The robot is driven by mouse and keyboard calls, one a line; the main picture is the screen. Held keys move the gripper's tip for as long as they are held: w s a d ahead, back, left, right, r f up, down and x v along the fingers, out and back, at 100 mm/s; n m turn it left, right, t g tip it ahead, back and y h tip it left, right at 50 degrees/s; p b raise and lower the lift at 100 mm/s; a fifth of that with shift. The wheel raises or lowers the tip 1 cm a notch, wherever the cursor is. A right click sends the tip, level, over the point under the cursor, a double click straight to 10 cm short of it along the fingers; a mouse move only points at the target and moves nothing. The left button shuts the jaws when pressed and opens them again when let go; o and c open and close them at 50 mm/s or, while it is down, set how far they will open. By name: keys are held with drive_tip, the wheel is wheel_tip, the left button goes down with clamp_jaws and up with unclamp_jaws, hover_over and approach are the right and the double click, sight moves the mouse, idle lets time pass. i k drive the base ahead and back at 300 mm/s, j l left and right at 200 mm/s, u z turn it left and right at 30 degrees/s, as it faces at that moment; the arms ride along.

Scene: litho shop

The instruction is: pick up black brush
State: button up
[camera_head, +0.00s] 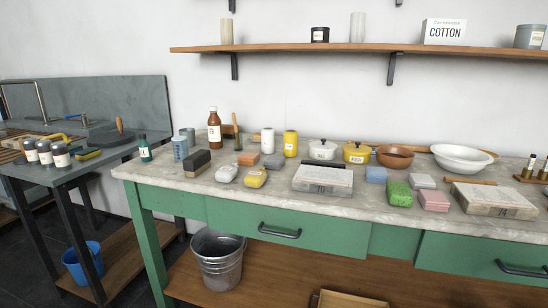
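A black block with a tan lower side (197,163), which looks like a brush, sits at the left end of the stone-topped green bench (140,172). It stands in front of a blue-grey labelled can (180,148) and left of an orange-brown block (219,160). A second dark item with a yellow-green edge (88,154) lies on the grey side table; I cannot tell if it is a brush. My gripper is not in view.
Sponges, a white wrapped bar (227,174), a brown bottle (214,128) and a stone slab (323,180) crowd the bench. A metal bucket (218,262) stands below. A wooden shelf (300,47) runs above.

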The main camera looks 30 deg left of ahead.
sight(196, 163)
drive_tip(key=u, duration=1.75)
drive_tip(key=l+z, duration=0.1)
drive_tip(key=z, duration=0.7)
drive_tip(key=j+z, duration=0.1)
drive_tip(key=z, duration=0.3)
drive_tip(key=i+j, duration=0.55)
drive_tip(key=j, duration=0.15)
drive_tip(key=i+j+u, duration=0.1)
drive_tip(key=u, duration=0.3)
drive_tip(key=i+j+u, duration=0.1)
drive_tip(key=u, duration=0.3)
drive_tip(key=i+u, duration=0.15)
drive_tip(key=u, duration=0.2)
